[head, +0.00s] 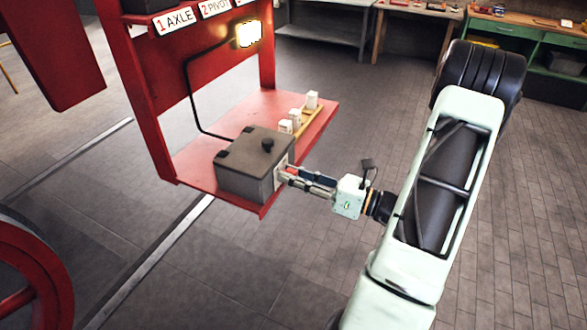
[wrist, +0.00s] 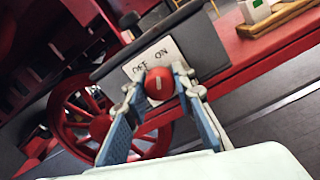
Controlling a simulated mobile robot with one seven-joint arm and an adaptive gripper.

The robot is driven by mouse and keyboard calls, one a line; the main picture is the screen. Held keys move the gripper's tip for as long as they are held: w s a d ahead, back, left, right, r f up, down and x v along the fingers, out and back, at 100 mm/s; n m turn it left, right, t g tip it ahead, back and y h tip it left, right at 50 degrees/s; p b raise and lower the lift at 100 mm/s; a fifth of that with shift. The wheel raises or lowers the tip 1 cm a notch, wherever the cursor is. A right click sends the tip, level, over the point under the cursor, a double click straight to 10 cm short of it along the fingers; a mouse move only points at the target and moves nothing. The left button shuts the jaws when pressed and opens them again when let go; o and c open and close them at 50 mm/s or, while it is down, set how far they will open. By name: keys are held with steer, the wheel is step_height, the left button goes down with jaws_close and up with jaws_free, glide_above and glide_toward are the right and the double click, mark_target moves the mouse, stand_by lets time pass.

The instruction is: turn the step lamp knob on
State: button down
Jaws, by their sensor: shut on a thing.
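A lamp (head: 248,34) on the red frame glows bright, joined to the box by a black conduit.
The box stands on a red step (head: 192,160). Several white blocks (head: 312,100) stand in a wooden rack behind it. A red wheel (head: 30,275) is at the lower left. Benches (head: 410,14) line the back. The floor to the right is clear.

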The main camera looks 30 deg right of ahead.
steer(key=shift+m+p, duration=0.3)
steer(key=shift+m, duration=0.4)
steer(key=shift+f, duration=0.1)
steer(key=c, duration=1.6)
jaws_free()
steer(key=v, duration=1.2)
steer(key=shift+s, duration=0.1)
